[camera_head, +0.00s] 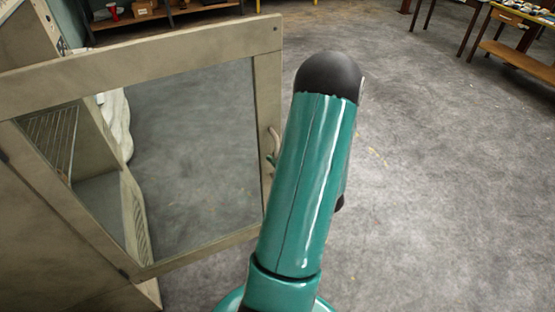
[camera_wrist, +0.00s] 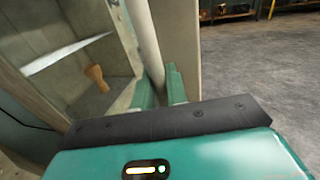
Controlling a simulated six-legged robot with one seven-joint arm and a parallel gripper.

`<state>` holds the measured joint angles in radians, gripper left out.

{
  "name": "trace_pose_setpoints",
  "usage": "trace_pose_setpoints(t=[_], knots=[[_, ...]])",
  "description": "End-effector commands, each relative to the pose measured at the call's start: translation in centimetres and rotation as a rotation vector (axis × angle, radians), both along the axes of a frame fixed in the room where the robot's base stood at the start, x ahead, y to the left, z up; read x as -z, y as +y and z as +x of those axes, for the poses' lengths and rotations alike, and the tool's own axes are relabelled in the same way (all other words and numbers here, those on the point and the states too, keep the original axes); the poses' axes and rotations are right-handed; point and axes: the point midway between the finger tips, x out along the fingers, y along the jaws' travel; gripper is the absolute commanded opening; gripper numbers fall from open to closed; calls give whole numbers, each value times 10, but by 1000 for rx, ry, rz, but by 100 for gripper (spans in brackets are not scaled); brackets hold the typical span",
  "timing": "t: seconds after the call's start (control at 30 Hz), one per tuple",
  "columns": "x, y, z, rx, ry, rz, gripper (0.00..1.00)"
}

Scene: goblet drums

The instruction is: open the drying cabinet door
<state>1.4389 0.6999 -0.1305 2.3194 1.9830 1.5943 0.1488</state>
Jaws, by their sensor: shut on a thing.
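The drying cabinet (camera_head: 25,215) is at the left of the head view. Its beige-framed, glazed door (camera_head: 265,80) stands swung out at an angle, with floor and part of the interior showing through the pane. The curved pale handle (camera_head: 275,140) is on the door's right side. My gripper (camera_wrist: 160,88) is shut on the handle, whose pale bar (camera_wrist: 143,40) rises between its teal fingers in the wrist view. In the head view my arm hides most of the gripper.
A wire rack (camera_head: 52,138) shows through the pane. A brown goblet-shaped object (camera_wrist: 96,77) is visible inside the cabinet in the wrist view. A low shelf (camera_head: 160,14) and tables (camera_head: 520,65) stand at the back. Grey floor (camera_head: 440,180) at the right is clear.

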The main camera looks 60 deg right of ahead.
Motion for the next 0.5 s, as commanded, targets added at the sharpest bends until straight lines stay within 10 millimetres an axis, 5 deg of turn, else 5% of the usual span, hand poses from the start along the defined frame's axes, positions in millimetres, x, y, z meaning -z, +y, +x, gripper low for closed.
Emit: trace_pose_setpoints(t=[0.4, 0.43, 0.5], knots=[[-1, 2, 4, -10, -5, 0, 0], [-1, 2, 4, -10, -5, 0, 20], [-1, 2, 3, -9, -5, -1, 32]])
